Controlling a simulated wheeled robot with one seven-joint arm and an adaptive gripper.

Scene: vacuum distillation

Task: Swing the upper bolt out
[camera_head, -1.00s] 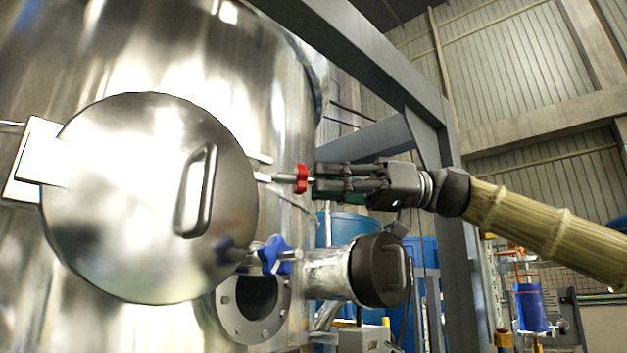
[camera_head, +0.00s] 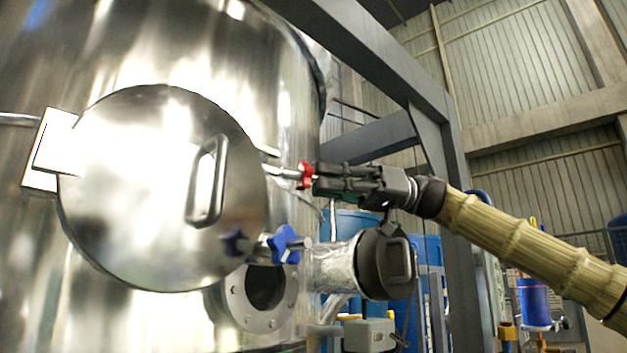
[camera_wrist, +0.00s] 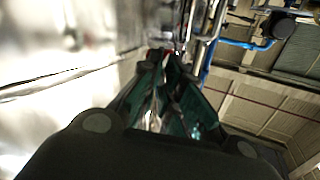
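The upper bolt (camera_head: 284,173) is a metal rod with a red star knob (camera_head: 305,175), at the right rim of the round steel lid (camera_head: 140,190). It points right, away from the lid. My gripper (camera_head: 318,180) is at the knob's right side, with its fingertips at or touching the knob. In the wrist view, the dark green fingers (camera_wrist: 165,65) converge close together, with a bit of red just beyond the tips. Whether they grip the bolt's end is hidden. The lid lies against the tank, its handle (camera_head: 207,180) facing out.
A lower bolt with a blue knob (camera_head: 284,245) sits below, at the lid's lower right. A capped side port (camera_head: 383,265) and an open flange (camera_head: 262,290) are beneath my arm. A grey steel frame (camera_head: 440,140) stands behind my gripper.

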